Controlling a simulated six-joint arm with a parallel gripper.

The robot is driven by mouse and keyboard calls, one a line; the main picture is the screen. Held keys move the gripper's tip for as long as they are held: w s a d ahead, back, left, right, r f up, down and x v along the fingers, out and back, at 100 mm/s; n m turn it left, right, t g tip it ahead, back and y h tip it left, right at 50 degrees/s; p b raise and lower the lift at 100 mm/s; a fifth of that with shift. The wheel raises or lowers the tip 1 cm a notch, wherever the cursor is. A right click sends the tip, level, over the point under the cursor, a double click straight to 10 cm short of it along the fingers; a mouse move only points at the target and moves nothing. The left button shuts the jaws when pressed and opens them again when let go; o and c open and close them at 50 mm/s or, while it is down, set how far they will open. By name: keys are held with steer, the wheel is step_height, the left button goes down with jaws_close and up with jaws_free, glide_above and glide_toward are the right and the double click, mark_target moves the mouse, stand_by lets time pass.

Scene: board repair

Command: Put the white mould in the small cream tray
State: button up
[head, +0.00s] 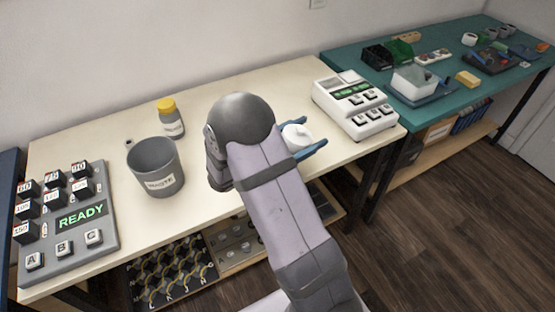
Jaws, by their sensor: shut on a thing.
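My gripper (316,134) has blue fingers and is over the right part of the cream-topped bench, left of the white keypad machine. It is shut on a small round white piece, which I take as the white mould (297,133). The mould's left side is partly hidden by my arm. Whether it is clear of the bench top cannot be told. I cannot pick out a small cream tray for certain; my arm covers part of the bench.
The cream bench (225,98) carries a grey waste bin (153,155), a yellow-capped bottle (170,120), a grey button panel (70,250) and the white keypad machine (355,105). A green bench (440,60) at the right holds bins, a white container (414,82) and a yellow block (467,79).

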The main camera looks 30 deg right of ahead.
steer(key=w+r+n+t+y, duration=0.1)
steer(key=w+r+n+t, duration=0.2)
steer(key=w, duration=0.6)
steer(key=shift+a+r+n+t, duration=0.3)
steer(key=shift+r+t, duration=0.45)
steer(key=shift+t, duration=0.45)
steer(key=shift+f, duration=4.8)
steer(key=shift+f, duration=0.1)
steer(key=o, duration=1.3)
steer(key=shift+c, duration=0.2)
steer(key=shift+f, duration=0.1)
